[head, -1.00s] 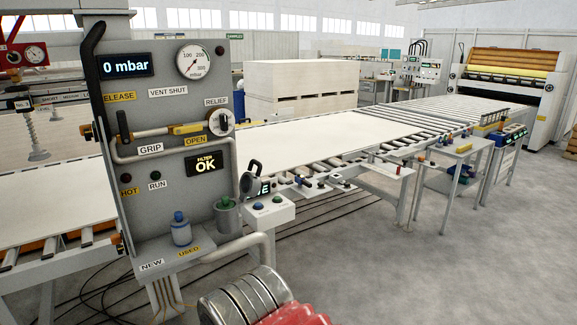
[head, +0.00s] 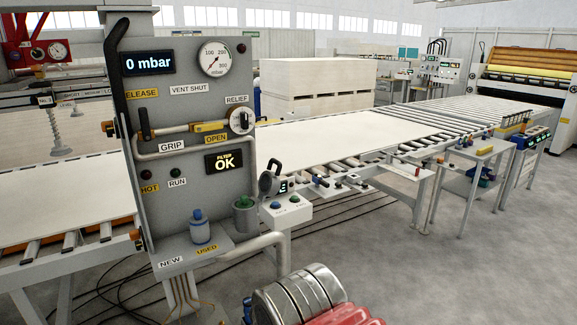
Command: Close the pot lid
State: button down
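A grey-green pot-like cylinder (head: 243,216) stands beside the lower right of the grey control panel. A dark round piece with a loop (head: 269,180) stands tilted up just right of and above it. It looks like a raised lid, but its joint to the pot is too small to make out. A pale canister with a blue top (head: 200,228) stands on the panel's shelf above the "NEW" and "USED" labels. My gripper is not in view.
The grey panel (head: 190,110) carries a gauge, levers and pipes; its display reads 0 mbar. A small button box (head: 287,207) stands at its right. A silver banded drum (head: 300,297) with a red ribbed part is low in front. Grey floor (head: 440,280) is free at right.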

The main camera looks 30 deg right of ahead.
aim_at(269, 182)
jog(key=u, duration=0.05)
jog(key=i, duration=1)
jog(key=z, duration=0.05)
